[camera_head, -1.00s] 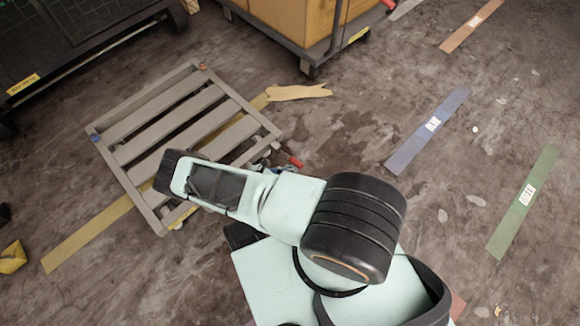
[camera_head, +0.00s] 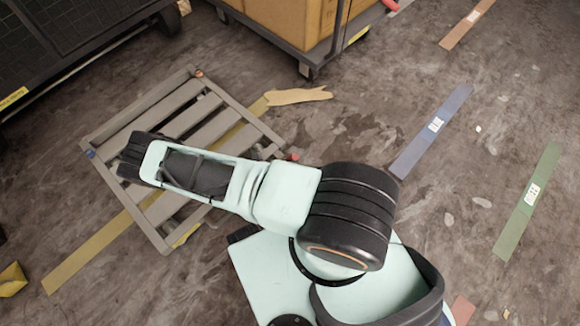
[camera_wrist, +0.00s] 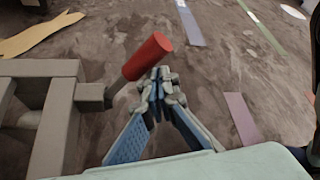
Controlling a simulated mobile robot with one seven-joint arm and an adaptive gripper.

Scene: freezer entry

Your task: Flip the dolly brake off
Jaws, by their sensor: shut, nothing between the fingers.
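The dolly (camera_head: 178,108) is a low grey slatted frame on the floor at the left of the head view. Its corner also shows at the left of the wrist view (camera_wrist: 55,110). The brake lever's red handle (camera_wrist: 147,57) slants up and right from a grey block at that corner. In the head view only a bit of the red handle (camera_head: 295,157) shows past my arm. My gripper (camera_wrist: 158,85) is shut and empty, its fingertips just right of and below the red handle in the picture. I cannot tell if they touch it. My arm hides the gripper in the head view.
A cart with a cardboard box (camera_head: 290,25) stands at the top. A dark mesh cage cart (camera_head: 70,40) is at the upper left. Floor tape strips, blue (camera_head: 432,130) and green (camera_head: 528,200), lie on open floor at the right.

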